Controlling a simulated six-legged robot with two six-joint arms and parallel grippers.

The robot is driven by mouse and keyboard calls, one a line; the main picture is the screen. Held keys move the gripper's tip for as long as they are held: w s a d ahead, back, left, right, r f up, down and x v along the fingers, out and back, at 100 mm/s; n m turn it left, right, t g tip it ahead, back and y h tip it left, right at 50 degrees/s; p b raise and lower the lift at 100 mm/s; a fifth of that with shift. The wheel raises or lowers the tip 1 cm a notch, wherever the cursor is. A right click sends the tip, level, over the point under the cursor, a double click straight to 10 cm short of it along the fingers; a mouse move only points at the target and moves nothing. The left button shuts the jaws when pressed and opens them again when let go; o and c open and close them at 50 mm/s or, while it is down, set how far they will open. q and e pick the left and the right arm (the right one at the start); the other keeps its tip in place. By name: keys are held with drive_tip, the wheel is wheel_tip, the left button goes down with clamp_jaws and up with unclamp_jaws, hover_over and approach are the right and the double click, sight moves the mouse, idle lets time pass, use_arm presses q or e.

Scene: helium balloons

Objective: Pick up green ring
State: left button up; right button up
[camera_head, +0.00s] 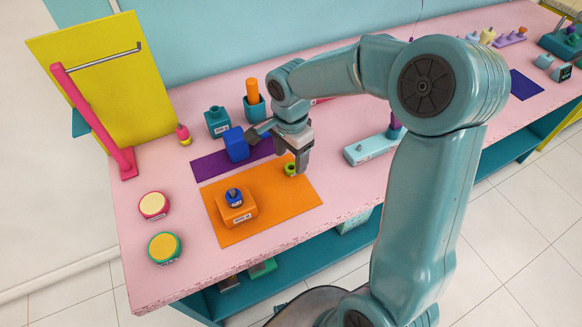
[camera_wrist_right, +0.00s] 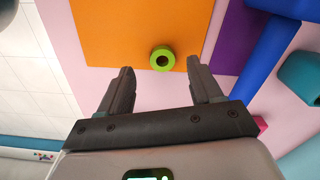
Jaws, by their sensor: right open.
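The green ring (camera_head: 290,170) lies on the orange mat (camera_head: 290,205), near the mat's far right part. In the right wrist view the green ring (camera_wrist_right: 162,58) shows with its dark hole facing the camera, close to the mat's edge. My right gripper (camera_head: 279,152) is above the table by the ring, open and empty. In the wrist view the ring appears just beyond and between the fingertips of my right gripper (camera_wrist_right: 160,72), not visibly touched by either finger. My left gripper is not in view.
A blue block (camera_head: 236,144) stands beside the gripper on the purple mat (camera_head: 208,165). An orange block (camera_head: 236,208) with a small blue piece sits on the orange mat. A teal holder (camera_head: 255,107) stands behind. A pale blue box (camera_head: 366,150) is to the right.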

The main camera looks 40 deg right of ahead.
sight(290, 164)
wheel_tip(290, 164, down, 4)
drive_tip(key=shift+w+d+r, duration=0.1)
drive_tip(key=shift+c, duration=0.4)
drive_tip(key=c, duration=1)
drive_tip(key=shift+c, duration=0.2)
drive_tip(key=shift+r, duration=0.15)
wheel_tip(290, 164, up, 20)
drive_tip(key=p, duration=0.1)
